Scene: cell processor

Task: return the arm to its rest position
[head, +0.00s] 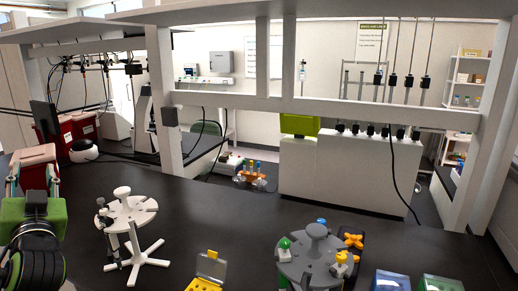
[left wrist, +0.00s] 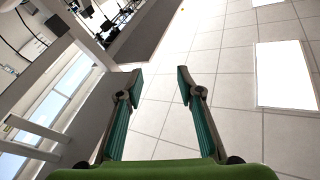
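My left gripper (head: 33,172) stands upright at the left edge of the head view, over the near left part of the dark bench (head: 190,225). Its fingers point up and are spread apart. In the left wrist view, the two green-padded fingers of the gripper (left wrist: 159,82) have a clear gap with nothing between them. Behind them is a pale tiled surface with bright panels, which looks like the ceiling. My right gripper is in neither view.
A white pipette stand (head: 128,212) is right of my left gripper. A grey round rack (head: 314,252), a yellow open box (head: 207,275) and blue and green boxes (head: 437,283) line the near edge. White shelf posts (head: 160,90) rise behind. The bench between the stands is clear.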

